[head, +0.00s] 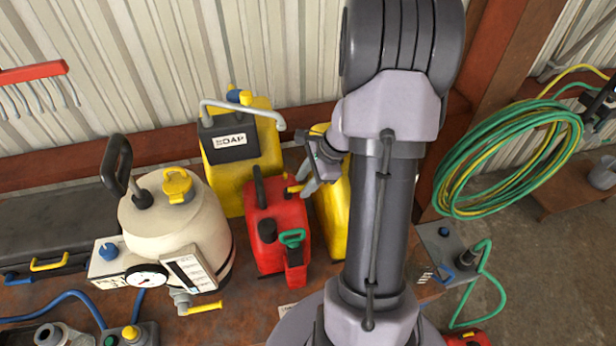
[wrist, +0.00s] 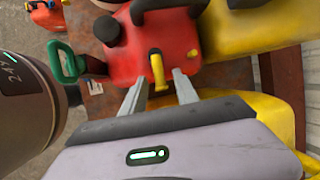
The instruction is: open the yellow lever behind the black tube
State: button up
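A red can (head: 282,225) stands on the bench, and a small yellow lever (head: 294,188) sticks out of its right side near the top. In the wrist view the yellow lever (wrist: 158,72) hangs down the face of the red can (wrist: 125,60). A black tube-like handle (head: 258,187) rises from the can, and the lever is to its right in the head view. My gripper (head: 308,183) is beside the can at the lever. In the wrist view my gripper (wrist: 160,79) is open, with the lever between its fingertips and gaps on both sides.
A yellow soap container (head: 240,165) stands behind the can, and another yellow container (head: 328,212) stands close on the right. A cream tank (head: 170,222) with a gauge and its own yellow lever (head: 204,308) stands at left. A green hose coil (head: 510,165) hangs at right.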

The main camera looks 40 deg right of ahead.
jog(key=p+v, duration=0.2)
jog(key=v, duration=1.5)
jog(key=shift+r, duration=0.15)
